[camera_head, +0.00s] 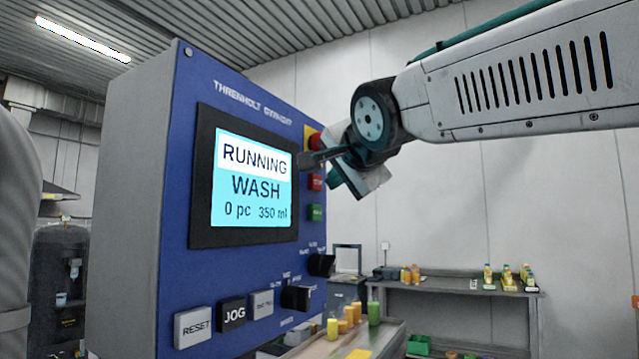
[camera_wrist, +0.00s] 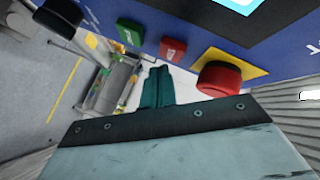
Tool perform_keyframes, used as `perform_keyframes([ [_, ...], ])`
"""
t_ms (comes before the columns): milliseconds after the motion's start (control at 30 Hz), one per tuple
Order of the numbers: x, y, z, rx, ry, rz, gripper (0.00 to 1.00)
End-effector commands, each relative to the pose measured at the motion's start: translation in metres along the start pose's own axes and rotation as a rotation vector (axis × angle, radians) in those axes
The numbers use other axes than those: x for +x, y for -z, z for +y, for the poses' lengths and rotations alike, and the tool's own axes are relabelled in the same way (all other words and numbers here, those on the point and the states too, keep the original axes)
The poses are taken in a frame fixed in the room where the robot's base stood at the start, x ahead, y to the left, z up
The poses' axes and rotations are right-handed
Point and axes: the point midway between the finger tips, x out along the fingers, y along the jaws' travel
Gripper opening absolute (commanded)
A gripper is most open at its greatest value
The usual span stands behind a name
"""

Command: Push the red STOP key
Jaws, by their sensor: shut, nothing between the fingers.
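The red STOP key (camera_head: 316,182) is a small red square on the blue control panel, between a yellow-backed red button above and a green key below. It also shows in the wrist view (camera_wrist: 172,49), at upper middle. My gripper (camera_head: 305,160) is shut and empty, its fingers pointing at the panel near the screen's right edge. In the wrist view its teal fingertips (camera_wrist: 159,72) lie just below the red key, with a small gap in the picture. Actual contact cannot be made out. My gripper partly covers the key's surroundings in the head view.
The red mushroom button (camera_wrist: 219,77) on its yellow plate is close beside my fingers. The green key (camera_wrist: 130,32) lies on the other side. The screen (camera_head: 252,182) reads RUNNING WASH, 0 pc, 350 ml. Black knobs (camera_head: 320,264) and a bottle table (camera_head: 450,288) are lower.

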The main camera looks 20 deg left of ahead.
Motion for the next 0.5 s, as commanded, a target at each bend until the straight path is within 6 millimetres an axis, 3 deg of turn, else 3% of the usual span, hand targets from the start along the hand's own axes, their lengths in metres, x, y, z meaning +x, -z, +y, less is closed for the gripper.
perform_keyframes([
  [500,0.0054,-0.0039,-0.0039,-0.001,0.000,0.000,0.00],
])
